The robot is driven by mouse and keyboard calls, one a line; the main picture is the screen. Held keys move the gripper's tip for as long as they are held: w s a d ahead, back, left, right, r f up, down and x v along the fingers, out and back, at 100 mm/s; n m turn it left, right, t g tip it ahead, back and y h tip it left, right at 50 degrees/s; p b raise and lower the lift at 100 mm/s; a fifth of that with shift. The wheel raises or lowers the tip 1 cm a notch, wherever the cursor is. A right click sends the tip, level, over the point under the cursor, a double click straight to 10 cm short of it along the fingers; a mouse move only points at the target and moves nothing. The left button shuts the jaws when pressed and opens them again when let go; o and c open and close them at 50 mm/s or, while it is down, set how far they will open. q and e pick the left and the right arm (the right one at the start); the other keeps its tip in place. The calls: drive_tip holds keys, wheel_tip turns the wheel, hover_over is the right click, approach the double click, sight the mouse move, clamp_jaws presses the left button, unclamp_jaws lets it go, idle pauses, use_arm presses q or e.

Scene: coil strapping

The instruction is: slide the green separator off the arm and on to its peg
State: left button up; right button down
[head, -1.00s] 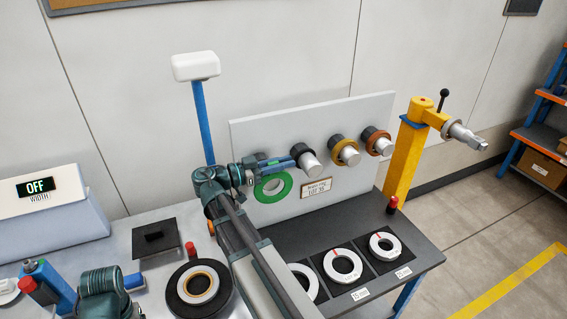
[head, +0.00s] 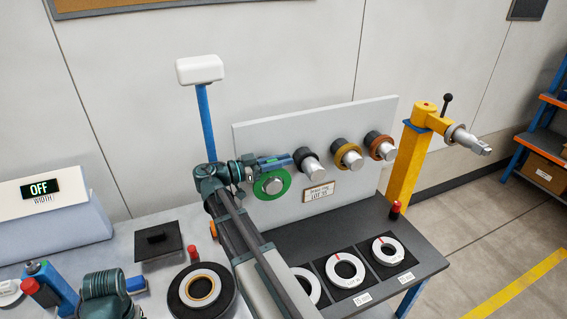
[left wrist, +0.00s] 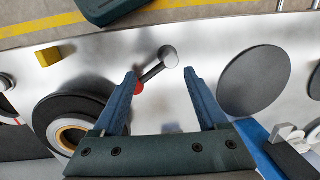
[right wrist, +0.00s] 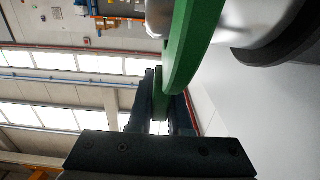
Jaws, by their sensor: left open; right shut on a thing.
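The green separator (head: 283,190) is a flat ring at the left end of the grey panel. My right gripper (head: 280,161) is shut on its upper rim. A silver peg end (head: 272,186) shows inside the ring's hole. In the right wrist view the green separator (right wrist: 188,45) has pale peg surface (right wrist: 228,20) on both sides of it, so it appears to sit around the peg. The yellow swing arm (head: 430,116) at the right has a bare silver spindle (head: 466,138). My left gripper (left wrist: 160,92) is open and empty above the bench.
Three more pegs along the panel (head: 372,112) carry a black ring (head: 304,158), an ochre ring (head: 340,150) and an orange-brown ring (head: 373,140). White rings (head: 384,249) lie on dark mats in front. A black coil (head: 228,291) lies on the bench. A white-headed blue post (head: 204,110) stands behind my right arm.

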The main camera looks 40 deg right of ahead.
drive_tip(key=shift+w+d, duration=0.2)
drive_tip(key=shift+w, duration=0.4)
drive_tip(key=shift+w+d, duration=0.15)
drive_tip(key=shift+w, duration=0.4)
drive_tip(key=shift+w, duration=0.1)
drive_tip(key=shift+w+d, duration=0.2)
drive_tip(key=shift+w, duration=0.35)
drive_tip(key=shift+w+d, duration=0.15)
drive_tip(key=shift+w, duration=0.35)
drive_tip(key=c, duration=0.8)
unclamp_jaws()
drive_tip(key=shift+o, duration=0.2)
drive_tip(key=v, duration=1.3)
drive_tip(key=shift+a, duration=0.35)
